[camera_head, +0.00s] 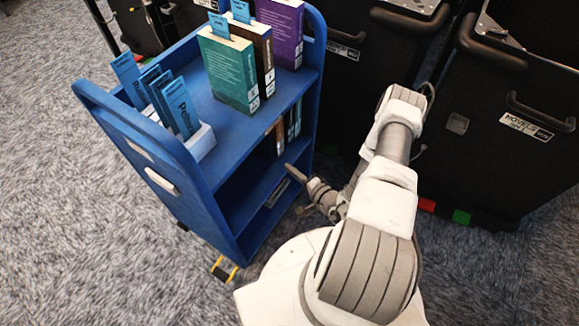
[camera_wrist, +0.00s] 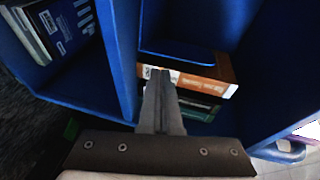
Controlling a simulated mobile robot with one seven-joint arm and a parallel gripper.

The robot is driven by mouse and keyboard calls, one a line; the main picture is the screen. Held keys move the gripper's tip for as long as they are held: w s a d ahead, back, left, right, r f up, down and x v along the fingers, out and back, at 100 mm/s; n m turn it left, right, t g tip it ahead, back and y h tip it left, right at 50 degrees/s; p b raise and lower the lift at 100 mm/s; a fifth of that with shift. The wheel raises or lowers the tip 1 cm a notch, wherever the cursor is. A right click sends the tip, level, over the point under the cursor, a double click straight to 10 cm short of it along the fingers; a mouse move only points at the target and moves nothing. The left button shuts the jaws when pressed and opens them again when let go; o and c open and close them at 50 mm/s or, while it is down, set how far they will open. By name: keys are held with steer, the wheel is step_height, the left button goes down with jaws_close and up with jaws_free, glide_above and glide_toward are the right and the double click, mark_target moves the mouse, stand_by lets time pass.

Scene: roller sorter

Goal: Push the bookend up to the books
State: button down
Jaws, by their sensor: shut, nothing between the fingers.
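My gripper (camera_head: 291,169) is shut and empty, reaching from the right to the open side of the blue cart. In the wrist view its closed fingertips (camera_wrist: 158,73) point at a row of books with a brown-orange book (camera_wrist: 205,78) and dark green ones. The fingertips overlap the brown book's near edge; I cannot tell whether they touch it. A blue plate (camera_wrist: 178,30), which looks like the bookend, stands beside the brown book with little or no visible gap. In the head view the middle-shelf books (camera_head: 280,135) show partly, and no bookend can be made out there.
The cart's top (camera_head: 225,125) carries green, brown and purple books and a white holder (camera_head: 201,142) with blue dividers. Another shelf with books (camera_wrist: 47,30) lies beyond a blue board at left in the wrist view. Black bins (camera_head: 515,120) stand close on the right.

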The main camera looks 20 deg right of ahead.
steer(key=b, duration=0.4)
glide_toward(261, 152)
steer(key=w+a+r, duration=0.1)
steer(key=w, duration=0.1)
steer(key=w+a+r, duration=0.1)
steer(key=w+a, duration=0.1)
steer(key=w+a+r, duration=0.1)
steer(key=w+a, duration=0.1)
steer(key=shift+w+a+b, duration=0.4)
steer(key=shift+w+a, duration=0.05)
steer(key=shift+w, duration=0.25)
steer(key=shift+f+b, duration=0.9)
steer(key=shift+f, duration=0.7)
steer(key=shift+r+p, duration=0.25)
steer(key=shift+p, duration=0.15)
steer(key=shift+w+d+b, duration=0.25)
steer(key=shift+w+d, duration=0.3)
steer(key=shift+d, duration=0.3)
steer(key=shift+w+d+b, duration=0.2)
steer(key=shift+w+d, duration=0.35)
steer(key=shift+d, duration=0.25)
steer(key=shift+a, duration=0.1)
steer(key=shift+s+a+r+p, duration=0.2)
steer(key=shift+s+a+p, duration=0.25)
steer(key=shift+a+p, duration=0.2)
steer(key=shift+s+a+r+p, duration=0.25)
steer(key=shift+s+a+p, duration=0.2)
steer(key=shift+a+p, duration=0.2)
steer(key=shift+d, duration=0.1)
